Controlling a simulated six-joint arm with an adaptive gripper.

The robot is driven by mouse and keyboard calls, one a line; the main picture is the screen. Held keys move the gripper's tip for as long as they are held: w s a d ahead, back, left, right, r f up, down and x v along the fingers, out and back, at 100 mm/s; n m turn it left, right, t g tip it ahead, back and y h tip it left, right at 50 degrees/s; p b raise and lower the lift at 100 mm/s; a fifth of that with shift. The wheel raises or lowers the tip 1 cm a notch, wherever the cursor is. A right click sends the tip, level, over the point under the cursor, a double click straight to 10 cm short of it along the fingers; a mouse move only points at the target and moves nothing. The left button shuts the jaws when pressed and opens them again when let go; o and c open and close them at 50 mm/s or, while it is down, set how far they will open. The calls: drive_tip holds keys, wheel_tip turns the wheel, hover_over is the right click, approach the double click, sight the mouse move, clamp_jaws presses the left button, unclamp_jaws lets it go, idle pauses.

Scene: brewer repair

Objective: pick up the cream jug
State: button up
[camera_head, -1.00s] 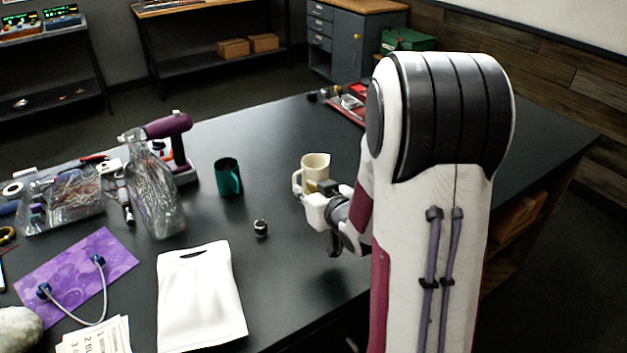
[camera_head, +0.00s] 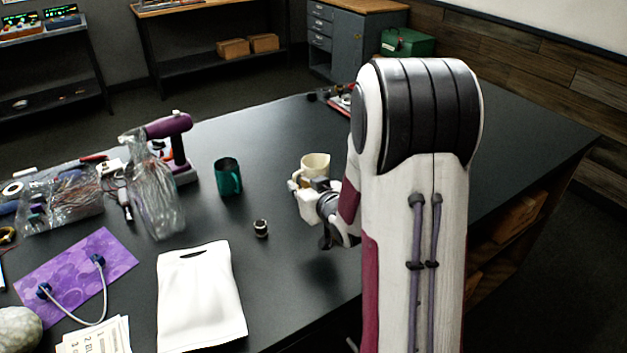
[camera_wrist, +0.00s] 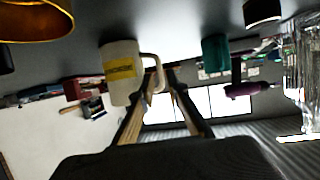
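The cream jug (camera_head: 316,166) stands on the dark table, partly hidden behind my gripper in the head view. In the wrist view, the cream jug (camera_wrist: 122,78) shows a yellow label and a handle on its right side. My gripper (camera_wrist: 163,84) has its two fingers apart, with the tips close to the handle. Whether they touch the handle I cannot tell. In the head view my gripper (camera_head: 308,192) is just in front of the jug, its fingers mostly hidden.
A green mug (camera_head: 228,177) stands left of the jug, with a small dark-and-silver cylinder (camera_head: 261,228) in front of it. A clear bottle (camera_head: 155,190), a purple tool (camera_head: 172,130) and a white bag (camera_head: 200,296) are farther left. The table between mug and jug is clear.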

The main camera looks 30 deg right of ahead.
drive_tip(key=shift+x, duration=2.05)
drive_tip(key=shift+r, duration=0.1)
clamp_jaws()
